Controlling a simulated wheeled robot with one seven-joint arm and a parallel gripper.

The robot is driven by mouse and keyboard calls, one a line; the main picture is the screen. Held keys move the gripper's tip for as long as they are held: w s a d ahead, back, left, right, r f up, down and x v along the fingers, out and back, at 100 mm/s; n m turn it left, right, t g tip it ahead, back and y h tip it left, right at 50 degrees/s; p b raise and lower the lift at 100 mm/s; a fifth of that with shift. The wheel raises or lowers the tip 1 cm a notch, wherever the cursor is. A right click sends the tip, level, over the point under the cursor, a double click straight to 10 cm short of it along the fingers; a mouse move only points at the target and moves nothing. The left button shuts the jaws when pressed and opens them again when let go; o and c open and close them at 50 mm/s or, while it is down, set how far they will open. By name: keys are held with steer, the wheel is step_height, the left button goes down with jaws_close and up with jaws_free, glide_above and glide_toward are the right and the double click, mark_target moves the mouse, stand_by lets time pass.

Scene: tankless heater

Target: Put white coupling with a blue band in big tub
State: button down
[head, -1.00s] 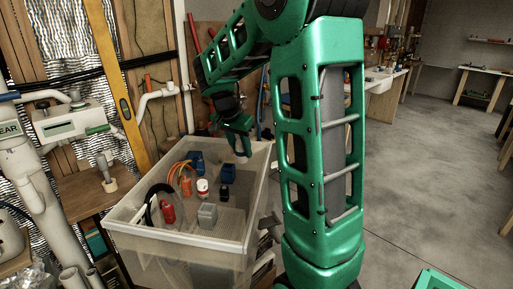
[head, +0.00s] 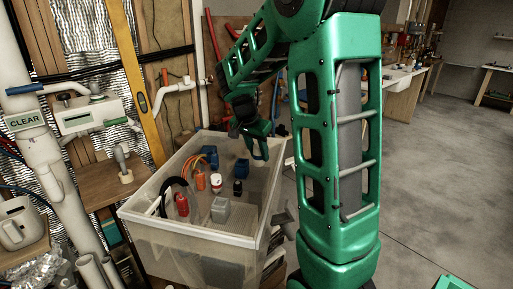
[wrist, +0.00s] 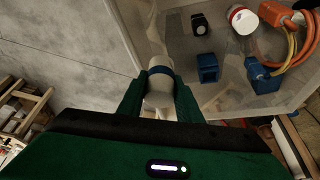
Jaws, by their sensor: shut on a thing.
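In the wrist view, my gripper (wrist: 158,95) is shut on the white coupling with a blue band (wrist: 160,88), which sits between the two green fingers. In the head view, my gripper (head: 256,150) is at the far right part of the big tub (head: 180,240), near its rim. The coupling is hard to make out in the head view. The tub is a translucent, open-topped bin. In the wrist view the tub's wall and rim (wrist: 133,45) run close beside the coupling; I cannot tell whether it is fully inside the rim.
The tub holds a red bottle (head: 182,204), a grey block (head: 220,209), a white jar with a red label (head: 216,183), a dark bottle (head: 238,187), blue parts (head: 242,168) and orange cables (head: 201,180). A wooden shelf (head: 108,188) stands left. Open floor lies right.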

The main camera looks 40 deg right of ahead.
steer(key=shift+f, duration=7.4)
steer(key=shift+f, duration=0.45)
steer(key=c, duration=1.2)
jaws_free()
step_height(320, 180, up, 19)
steer(key=shift+f, duration=0.1)
